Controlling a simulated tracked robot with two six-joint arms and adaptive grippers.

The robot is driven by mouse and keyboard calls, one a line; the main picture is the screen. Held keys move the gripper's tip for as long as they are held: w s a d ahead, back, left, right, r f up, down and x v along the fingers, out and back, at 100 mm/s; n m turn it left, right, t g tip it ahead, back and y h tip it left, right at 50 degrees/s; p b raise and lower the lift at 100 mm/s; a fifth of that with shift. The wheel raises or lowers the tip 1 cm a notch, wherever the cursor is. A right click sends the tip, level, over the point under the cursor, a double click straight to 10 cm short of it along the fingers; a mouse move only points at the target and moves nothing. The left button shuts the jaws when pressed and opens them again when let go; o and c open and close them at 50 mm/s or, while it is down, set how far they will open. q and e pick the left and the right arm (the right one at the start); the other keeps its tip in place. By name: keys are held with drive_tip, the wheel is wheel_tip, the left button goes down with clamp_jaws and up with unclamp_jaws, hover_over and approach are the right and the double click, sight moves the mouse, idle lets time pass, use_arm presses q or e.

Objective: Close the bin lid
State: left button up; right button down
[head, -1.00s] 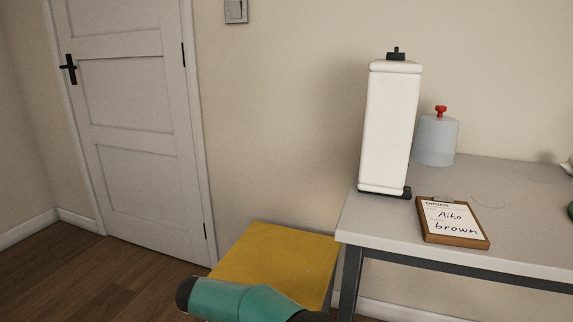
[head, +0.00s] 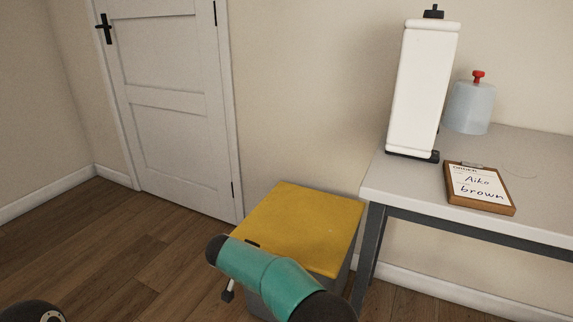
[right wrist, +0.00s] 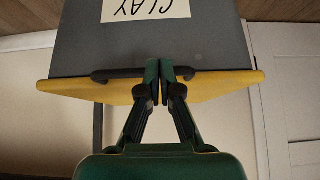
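The bin (right wrist: 230,45) is grey, with a CLAY label (right wrist: 147,8) on its front. It shows upside down in the right wrist view. Its yellow lid (head: 312,222) lies about flat over the bin in the head view, and I see no clear gap under it. A black handle (right wrist: 112,75) runs along the lid's front edge. My right gripper (right wrist: 166,70) has its fingers together in front of the handle, and I cannot tell if they touch it. My green right arm covers the bin's front in the head view. My left gripper is out of view.
A grey table (head: 405,195) stands right of the bin, bearing a white upright unit (head: 422,90), a pale container with a red knob (head: 470,107) and an order clipboard (head: 480,187). A closed door (head: 170,125) is behind left. The wooden floor (head: 120,235) left of the bin is clear.

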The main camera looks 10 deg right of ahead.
drive_tip(key=v, duration=1.2)
drive_tip(key=w+d+f+m+g+h+p, duration=0.1)
drive_tip(key=d+f, duration=0.2)
drive_tip(key=d, duration=0.4)
drive_tip(key=w+d+f+m+g, duration=0.1)
drive_tip(key=d+f+g, duration=0.1)
drive_tip(key=d, duration=0.5)
drive_tip(key=s+d+f+g+y+p, duration=0.1)
drive_tip(key=s+d+f+g, duration=0.1)
drive_tip(key=s+d+f, duration=0.3)
drive_tip(key=s+d+f+g+p, duration=0.1)
drive_tip(key=s+d+f+g, duration=0.15)
drive_tip(key=s+f, duration=0.4)
drive_tip(key=s+f+g+y, duration=0.2)
drive_tip(key=s+f+y, duration=0.3)
drive_tip(key=s+f, duration=0.55)
drive_tip(key=s+a+n+t+y, duration=0.1)
drive_tip(key=s+a+n+y, duration=0.15)
drive_tip(key=s, duration=0.45)
drive_tip(key=s+a+n+t+y, duration=0.1)
drive_tip(key=s+a, duration=0.2)
drive_tip(key=s, duration=0.5)
drive_tip(key=w+r+n+t+p, duration=0.1)
drive_tip(key=w+r+n+p, duration=0.2)
drive_tip(key=r+p, duration=3.5)
drive_tip(key=shift+d+r+t+h+p, duration=0.3)
drive_tip(key=shift+d+t+h+p, duration=0.05)
drive_tip(key=shift+d, duration=0.05)
